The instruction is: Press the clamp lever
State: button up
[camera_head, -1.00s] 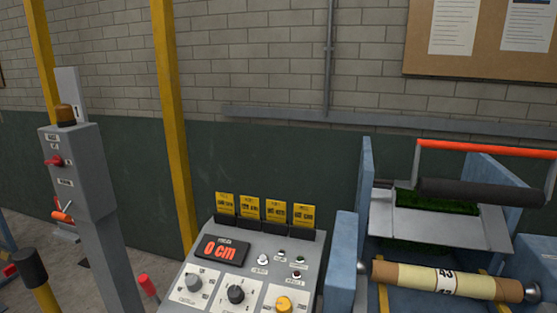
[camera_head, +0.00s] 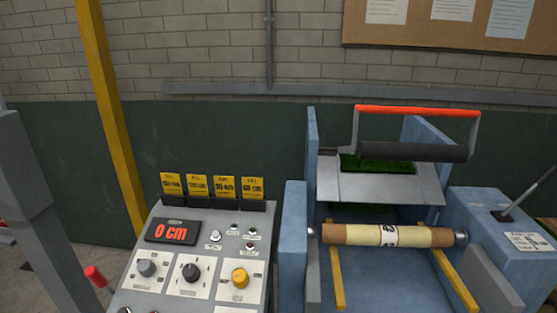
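A lever with a grey shaft and black grip (camera_head: 527,194) rises at a tilt from a blue box (camera_head: 482,232) with a white label at the right edge. Its upper end is cut off by the frame, and the label is too small to read. A frame with an orange-red bar (camera_head: 418,110) and a dark roller (camera_head: 412,152) spans the blue machine. I cannot tell for sure which part is the clamp lever. My gripper is not in view.
A control panel (camera_head: 130,291) with knobs, yellow tags and a "0 cm" display (camera_head: 172,231) stands left of the machine. A banded roll (camera_head: 387,235) lies across the machine below a grey plate (camera_head: 378,186). A yellow post (camera_head: 108,130) and grey post (camera_head: 38,230) stand left.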

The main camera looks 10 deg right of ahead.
aim_at(545, 175)
jog(key=z, duration=1.9)
jog(key=i+l+u, duration=0.2)
jog(key=u, duration=0.15)
jog(key=i+l+u, duration=0.15)
jog(key=l+u, duration=0.2)
jog(key=i+l+u, duration=0.1)
jog(key=l+u, duration=1)
jog(key=l, duration=0.2)
jog(key=i+l+u, duration=0.15)
jog(key=i, duration=0.15)
